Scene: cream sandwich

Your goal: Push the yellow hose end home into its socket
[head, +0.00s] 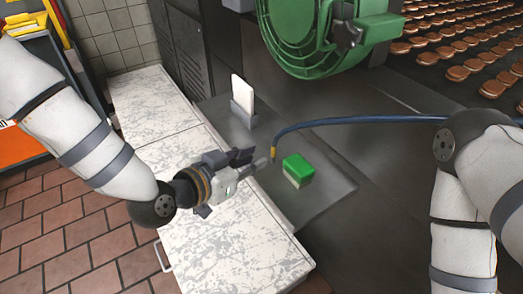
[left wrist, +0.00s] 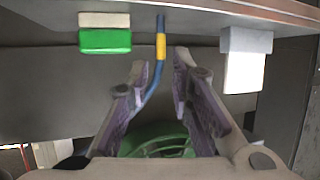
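The blue hose (head: 345,121) comes in from the right and bends down at its left end, where it has a yellow band (head: 273,152). In the left wrist view the yellow band (left wrist: 160,47) sits at the gap between my fingertips, with a short blue piece beyond it reaching the grey edge. My left gripper (head: 259,159) is open beside the hose end; its fingers (left wrist: 160,62) stand on either side of the hose, apparently with gaps. I cannot make out the socket. My right arm shows at the right, but its gripper is out of view.
A green-and-cream block (head: 298,171) lies right of the hose end on the grey surface (head: 330,190). A white slab stands in a grey holder (head: 243,113) behind. A green reel (head: 310,50) is at the back. The marbled white counter (head: 230,240) is mostly clear.

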